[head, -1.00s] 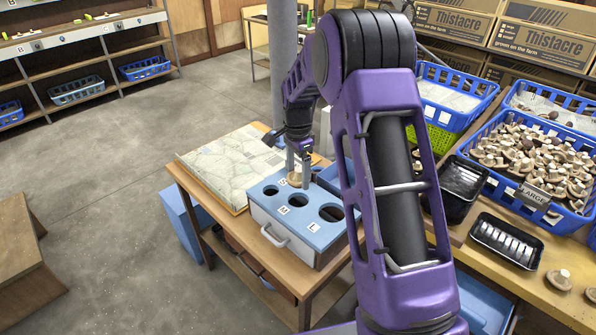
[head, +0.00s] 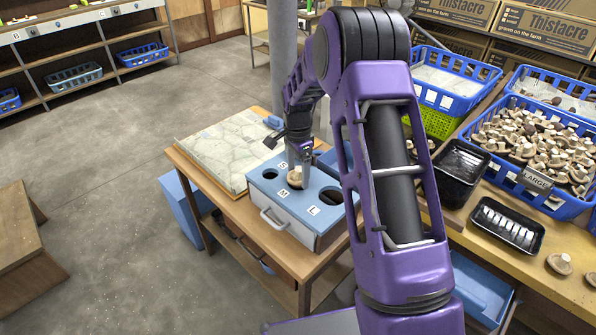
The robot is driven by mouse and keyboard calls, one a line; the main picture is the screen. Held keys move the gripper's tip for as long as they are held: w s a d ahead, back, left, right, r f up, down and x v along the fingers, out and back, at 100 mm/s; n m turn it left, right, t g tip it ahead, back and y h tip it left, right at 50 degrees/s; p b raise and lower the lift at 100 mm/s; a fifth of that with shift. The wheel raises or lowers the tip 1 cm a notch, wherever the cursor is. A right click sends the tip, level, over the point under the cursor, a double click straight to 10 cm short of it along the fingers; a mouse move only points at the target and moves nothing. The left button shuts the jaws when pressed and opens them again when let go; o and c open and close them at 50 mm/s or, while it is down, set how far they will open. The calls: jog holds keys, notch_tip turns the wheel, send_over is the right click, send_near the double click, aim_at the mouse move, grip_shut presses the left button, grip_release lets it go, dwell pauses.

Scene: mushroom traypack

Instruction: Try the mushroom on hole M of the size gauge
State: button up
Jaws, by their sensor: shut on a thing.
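The size gauge (head: 266,199) is a box with a blue top and a grey front handle, standing on a small wooden table. Its top carries the letters S, M and L. A round hole shows at its left, and a larger dark hole shows beside L at its right. The middle hole, by the letter M, is hidden behind the mushroom. My gripper (head: 299,166) points down over the middle of the gauge, shut on a pale brown mushroom (head: 295,179). The mushroom is at or just above the top; I cannot tell whether it touches.
A board with a pale patterned sheet (head: 225,148) lies on the table left of the gauge. On the right bench are a blue crate of mushrooms (head: 541,197), black trays (head: 507,228) and a loose mushroom (head: 559,263).

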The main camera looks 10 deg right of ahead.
jog(key=o, duration=0.7)
jog(key=shift+r, duration=0.1)
notch_tip(320, 180, up, 17)
jog(key=shift+w+r+p, duration=0.1)
jog(key=shift+p, duration=0.4)
